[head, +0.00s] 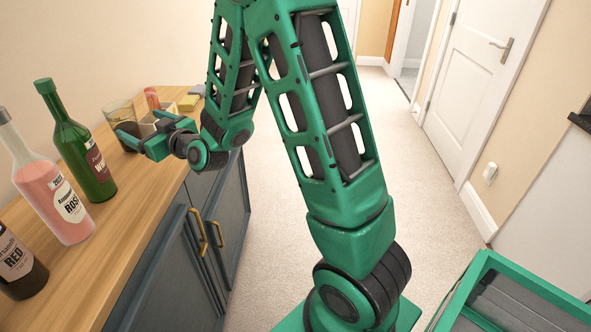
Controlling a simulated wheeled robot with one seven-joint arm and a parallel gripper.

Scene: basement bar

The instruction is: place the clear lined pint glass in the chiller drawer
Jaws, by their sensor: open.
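A clear, straight-sided glass (119,112) stands on the wooden counter towards its far end in the head view. It looks like the pint glass, but its lines are too small to make out. My gripper (141,131) is open at the end of my outstretched arm, low over the counter and beside the glass on its near right side. The fingers point left and partly cover the glass's lower part. I cannot tell whether they touch it. Nothing shows held between them. I cannot identify a chiller drawer in this view.
A green wine bottle (76,145), a rosé bottle (50,185) and a dark red bottle (18,262) stand on the near counter (130,215). A yellow block (188,103) and a reddish item (152,98) lie beyond my gripper. Dark cabinet doors (185,270) are shut. Carpet is clear.

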